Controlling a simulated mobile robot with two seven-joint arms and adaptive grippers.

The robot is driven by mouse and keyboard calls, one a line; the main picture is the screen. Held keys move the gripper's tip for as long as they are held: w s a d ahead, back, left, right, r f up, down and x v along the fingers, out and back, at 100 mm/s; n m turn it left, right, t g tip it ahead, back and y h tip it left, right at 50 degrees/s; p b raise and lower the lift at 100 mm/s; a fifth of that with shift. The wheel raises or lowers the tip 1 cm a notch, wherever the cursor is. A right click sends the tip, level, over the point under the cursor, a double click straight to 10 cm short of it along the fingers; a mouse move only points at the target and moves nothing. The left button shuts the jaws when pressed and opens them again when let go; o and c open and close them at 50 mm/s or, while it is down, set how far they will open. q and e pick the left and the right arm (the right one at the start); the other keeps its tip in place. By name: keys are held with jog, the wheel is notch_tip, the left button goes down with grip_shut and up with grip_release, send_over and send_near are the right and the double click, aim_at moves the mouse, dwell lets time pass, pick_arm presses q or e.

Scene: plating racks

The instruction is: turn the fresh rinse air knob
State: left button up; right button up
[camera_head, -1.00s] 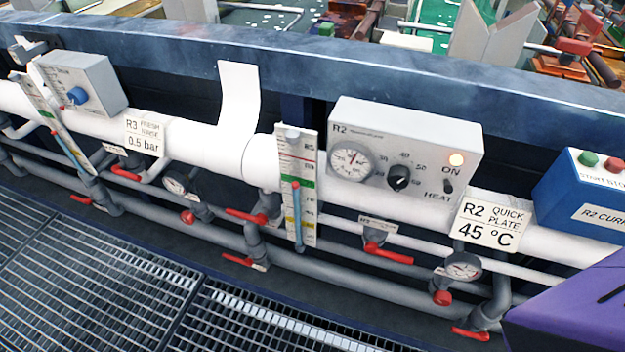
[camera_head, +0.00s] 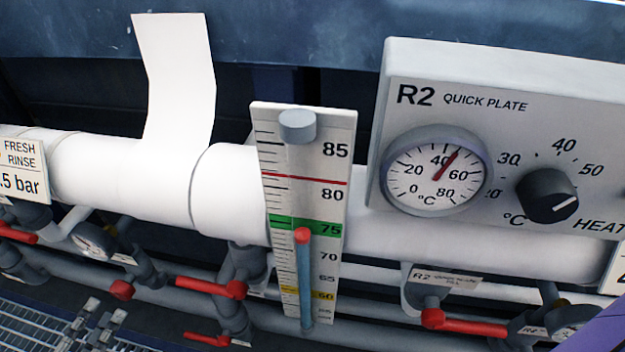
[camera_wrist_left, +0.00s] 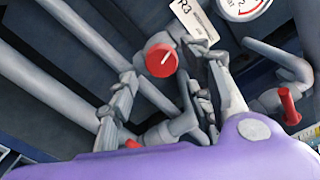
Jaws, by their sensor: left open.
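The knob at the fresh rinse line is red and round (camera_head: 121,289), low on the pipework at the left of the head view, below a small dial gauge (camera_head: 92,240). In the left wrist view the red knob (camera_wrist_left: 162,61) faces me with a white line across it, beside an R3 tag (camera_wrist_left: 196,22). My left gripper (camera_head: 104,311) is open just below the knob, its fingertips pointing up. In the left wrist view the left gripper's fingers (camera_wrist_left: 165,82) stand to either side and slightly short of the knob; contact cannot be told. My right gripper is not in view.
Red valve levers (camera_head: 210,287) stick out right of the knob; another lever (camera_wrist_left: 288,104) is right in the wrist view. A thermometer scale (camera_head: 305,190) and the R2 quick plate box (camera_head: 520,75) stand further right. A fresh rinse sign (camera_head: 20,170) hangs at the left edge.

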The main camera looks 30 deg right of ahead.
aim_at(119, 297)
pick_arm(q)
jog(key=b+x, duration=0.1)
jog(key=x, duration=0.4)
jog(key=shift+w+d+f, duration=0.15)
jog(key=shift+w+f, duration=0.05)
jog(key=shift+w, duration=0.05)
jog(key=shift+w+d, duration=0.35)
jog(key=shift+w, duration=0.15)
jog(key=c, duration=1.1)
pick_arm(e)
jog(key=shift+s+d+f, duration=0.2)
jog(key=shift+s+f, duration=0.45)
